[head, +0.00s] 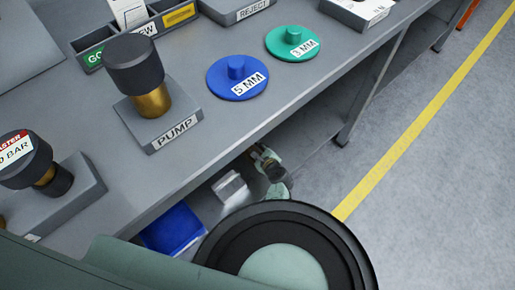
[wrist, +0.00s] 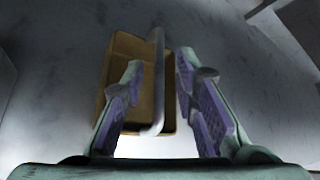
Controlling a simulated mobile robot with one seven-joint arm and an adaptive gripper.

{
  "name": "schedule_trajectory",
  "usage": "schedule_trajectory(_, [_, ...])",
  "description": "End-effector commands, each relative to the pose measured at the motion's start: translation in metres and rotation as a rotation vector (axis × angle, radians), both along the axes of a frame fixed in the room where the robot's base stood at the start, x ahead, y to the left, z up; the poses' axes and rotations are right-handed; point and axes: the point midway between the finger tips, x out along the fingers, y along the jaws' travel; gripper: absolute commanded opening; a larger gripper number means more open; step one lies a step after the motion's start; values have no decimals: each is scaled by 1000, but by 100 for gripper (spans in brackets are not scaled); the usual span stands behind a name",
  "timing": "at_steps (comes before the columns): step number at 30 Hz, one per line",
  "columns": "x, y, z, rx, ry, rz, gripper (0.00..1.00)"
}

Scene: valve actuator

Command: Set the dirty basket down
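In the wrist view a tan, open-topped basket (wrist: 128,47) sits on a grey surface, with a pale grey handle (wrist: 158,50) running over its middle. My gripper (wrist: 160,75) has its two purple-padded fingers spread, one on each side of the handle, with visible gaps. The fingers overlap the basket in the picture and hide parts of its sides. Whether the basket is dirty inside is too dark to tell. In the head view my arm's round joint covers the lower middle, and I cannot clearly make out the tan basket there.
In the head view a blue bin (head: 173,229) and a pale block-like item (head: 230,187) are on the lower shelf under the bench (head: 210,140). The bench top carries the pump block (head: 165,128), a blue disc (head: 238,84) and a green disc (head: 292,46). Floor at right is clear.

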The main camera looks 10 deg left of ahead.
Motion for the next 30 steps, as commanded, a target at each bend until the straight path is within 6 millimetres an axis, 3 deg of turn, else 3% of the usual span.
schedule_trajectory(9, [-44,-33,37,0,3,-3,27])
schedule_trajectory(16, [-72,-54,54,-1,2,-3,27])
schedule_trajectory(30, [-81,-61,58,-1,0,-1,27])
